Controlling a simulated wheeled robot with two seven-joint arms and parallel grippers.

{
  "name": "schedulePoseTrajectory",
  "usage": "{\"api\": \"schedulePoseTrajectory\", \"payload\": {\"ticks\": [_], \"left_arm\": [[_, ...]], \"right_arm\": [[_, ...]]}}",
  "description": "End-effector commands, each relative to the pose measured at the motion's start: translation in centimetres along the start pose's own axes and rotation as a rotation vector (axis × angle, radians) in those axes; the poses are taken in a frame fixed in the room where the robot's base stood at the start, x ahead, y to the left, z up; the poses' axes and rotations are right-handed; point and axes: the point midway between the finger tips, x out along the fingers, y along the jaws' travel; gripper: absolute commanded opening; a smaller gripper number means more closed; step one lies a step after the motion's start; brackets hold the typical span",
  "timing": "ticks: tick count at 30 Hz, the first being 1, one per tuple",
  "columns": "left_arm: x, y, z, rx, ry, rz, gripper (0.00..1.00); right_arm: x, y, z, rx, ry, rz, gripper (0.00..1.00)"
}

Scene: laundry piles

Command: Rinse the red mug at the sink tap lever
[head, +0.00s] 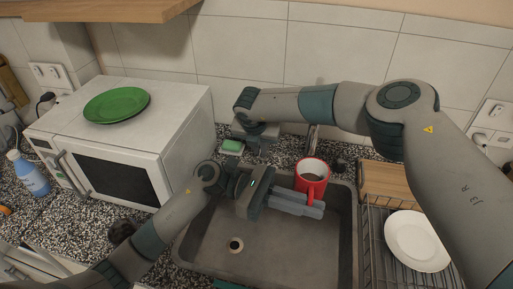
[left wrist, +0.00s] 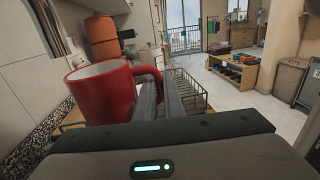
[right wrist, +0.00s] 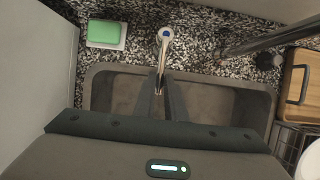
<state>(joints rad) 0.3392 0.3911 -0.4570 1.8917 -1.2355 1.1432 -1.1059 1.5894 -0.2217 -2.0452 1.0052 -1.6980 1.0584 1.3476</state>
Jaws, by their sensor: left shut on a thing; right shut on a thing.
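The red mug (head: 313,184) is held upright over the back right of the sink (head: 215,255). My left gripper (head: 297,203) is shut on its handle. In the left wrist view, the mug (left wrist: 101,92) is at left, its handle between the fingers. My right gripper (right wrist: 163,103) is behind the sink, its fingers around the end of the chrome tap lever (right wrist: 163,60). In the head view, my right gripper (head: 258,145) hides the tap. I see no running water, and the mug is not visible in the right wrist view.
A green sponge (head: 232,146) lies left of my right gripper. The microwave (head: 125,140) with a green plate (head: 116,104) stands at left. A drying rack with a white plate (head: 418,240) and a wooden board (head: 388,182) are at right. A metal post (head: 312,138) rises behind the mug.

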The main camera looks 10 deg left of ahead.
Motion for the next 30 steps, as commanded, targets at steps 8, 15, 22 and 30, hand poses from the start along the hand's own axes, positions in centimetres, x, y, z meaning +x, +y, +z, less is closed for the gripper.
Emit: {"api": "schedulePoseTrajectory", "payload": {"ticks": [8, 15, 22, 30], "left_arm": [[0.0, 0.0, 0.1, 0.002, -0.001, 0.0, 0.0], [0.0, 0.0, 0.1, 0.002, -0.001, 0.0, 0.0], [0.0, 0.0, 0.1, 0.002, -0.001, 0.0, 0.0], [0.0, 0.0, 0.1, 0.002, -0.001, 0.0, 0.0]], "right_arm": [[0.0, -0.2, 0.0, -0.025, -0.001, 0.009, 0.0], [0.0, -0.2, 0.0, -0.024, -0.001, 0.009, 0.3], [-0.1, -0.2, 0.0, -0.024, -0.001, 0.009, 0.3], [-1.6, -0.2, 0.1, -0.024, -0.001, 0.01, 0.3]]}}
